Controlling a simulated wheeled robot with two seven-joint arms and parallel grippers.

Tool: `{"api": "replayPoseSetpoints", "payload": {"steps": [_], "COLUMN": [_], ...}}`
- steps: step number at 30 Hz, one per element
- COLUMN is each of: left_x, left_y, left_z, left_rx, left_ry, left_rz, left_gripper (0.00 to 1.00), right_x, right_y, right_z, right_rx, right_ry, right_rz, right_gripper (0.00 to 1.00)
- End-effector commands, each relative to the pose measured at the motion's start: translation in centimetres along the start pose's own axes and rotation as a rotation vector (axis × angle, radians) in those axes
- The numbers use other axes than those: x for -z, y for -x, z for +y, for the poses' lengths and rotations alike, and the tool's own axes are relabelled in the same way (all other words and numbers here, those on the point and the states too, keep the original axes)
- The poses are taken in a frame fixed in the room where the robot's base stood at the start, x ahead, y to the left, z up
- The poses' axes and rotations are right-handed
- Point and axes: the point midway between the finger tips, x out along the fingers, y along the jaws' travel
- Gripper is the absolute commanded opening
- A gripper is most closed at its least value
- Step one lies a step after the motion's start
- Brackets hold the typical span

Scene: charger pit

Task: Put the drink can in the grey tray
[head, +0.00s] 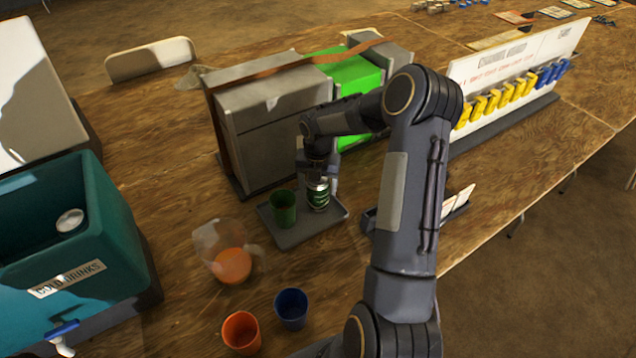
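The drink can (318,195) is green with a silver top and stands upright, over or on the grey tray (292,239). I cannot tell whether its base touches the tray. A green cup (283,209) is in the tray just left of the can. My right gripper (318,178) points down at the can's top, with its fingers around the upper part. The fingers are small and partly hidden, so whether they grip the can is unclear. My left gripper is not in view.
A grey box (265,125) stands right behind the tray. A clear pitcher with orange drink (232,264), an orange cup (241,332) and a blue cup (291,308) are in front. A teal cooler (70,250) is at left. A card holder (455,205) is right of the tray.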

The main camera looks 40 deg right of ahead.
Motion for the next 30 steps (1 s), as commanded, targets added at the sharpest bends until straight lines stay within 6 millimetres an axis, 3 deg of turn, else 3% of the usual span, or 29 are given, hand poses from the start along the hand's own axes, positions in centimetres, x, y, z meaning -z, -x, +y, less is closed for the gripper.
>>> {"api": "replayPoseSetpoints", "payload": {"steps": [9,14,24,30], "left_x": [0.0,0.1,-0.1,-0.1], "left_y": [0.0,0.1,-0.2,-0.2], "left_z": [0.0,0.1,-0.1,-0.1], "left_rx": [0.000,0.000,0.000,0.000], "left_ry": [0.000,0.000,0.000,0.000], "left_rz": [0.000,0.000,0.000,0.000], "left_gripper": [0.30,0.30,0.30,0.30], "right_x": [0.0,-0.1,-0.1,-0.1], "right_y": [0.1,1.1,8.1,11.2], "right_z": [0.0,0.0,0.1,0.0], "right_rx": [0.000,-0.001,-0.003,-0.001], "right_ry": [0.000,-0.001,-0.001,-0.001], "right_rz": [0.000,-0.003,-0.005,-0.002], "right_gripper": [0.81,0.81,0.81,0.81]}}
